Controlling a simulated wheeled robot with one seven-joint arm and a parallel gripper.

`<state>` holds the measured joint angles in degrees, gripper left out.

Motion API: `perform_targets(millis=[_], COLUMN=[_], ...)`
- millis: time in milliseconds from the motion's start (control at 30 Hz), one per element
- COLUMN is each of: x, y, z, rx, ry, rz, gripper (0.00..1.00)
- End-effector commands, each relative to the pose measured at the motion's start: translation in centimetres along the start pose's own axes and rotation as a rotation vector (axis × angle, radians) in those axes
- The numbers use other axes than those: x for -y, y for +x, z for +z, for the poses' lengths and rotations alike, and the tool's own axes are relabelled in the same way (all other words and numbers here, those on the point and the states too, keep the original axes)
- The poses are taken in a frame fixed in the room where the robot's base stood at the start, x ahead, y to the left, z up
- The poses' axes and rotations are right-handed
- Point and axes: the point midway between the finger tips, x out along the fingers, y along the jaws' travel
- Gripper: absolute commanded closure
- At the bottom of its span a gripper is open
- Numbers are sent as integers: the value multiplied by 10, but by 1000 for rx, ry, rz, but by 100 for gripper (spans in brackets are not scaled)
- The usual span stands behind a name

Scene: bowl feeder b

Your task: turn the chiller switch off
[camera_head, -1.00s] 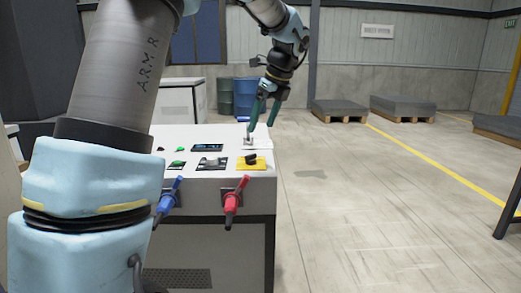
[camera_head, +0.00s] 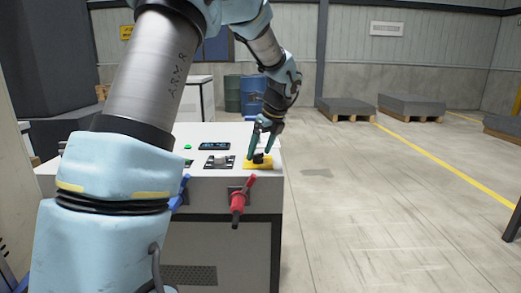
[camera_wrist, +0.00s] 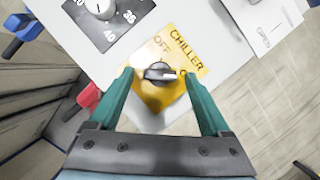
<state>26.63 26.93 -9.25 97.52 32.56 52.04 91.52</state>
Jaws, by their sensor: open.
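The chiller switch is a black knob with a white pointer (camera_wrist: 160,73) on a yellow plate (camera_wrist: 160,97) marked CHILLER and OFF. Its pointer faces right in the wrist view, toward a second label starting with O that a finger partly hides. In the head view the knob (camera_head: 259,158) sits on the yellow plate (camera_head: 249,165) at the panel's right front. My gripper (camera_head: 263,154) is open just above it. In the wrist view my gripper (camera_wrist: 160,78) has one finger on each side of the knob, with gaps visible; contact is not seen.
A dial with numbers (camera_wrist: 100,8) sits beside the yellow plate. A red lever (camera_head: 238,200) and a blue lever (camera_head: 180,192) stick out of the cabinet front. A small display (camera_head: 214,146) is behind. Open floor lies to the right.

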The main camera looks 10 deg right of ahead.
Motion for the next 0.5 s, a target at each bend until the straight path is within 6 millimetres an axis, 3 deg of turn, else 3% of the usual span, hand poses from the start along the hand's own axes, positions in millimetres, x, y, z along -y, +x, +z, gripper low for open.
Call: perform_targets(millis=[100, 500], x=[0, 0], y=[0, 0], z=[0, 0], rx=[0, 0], ry=[0, 0], rz=[0, 0], gripper=[20, 66])
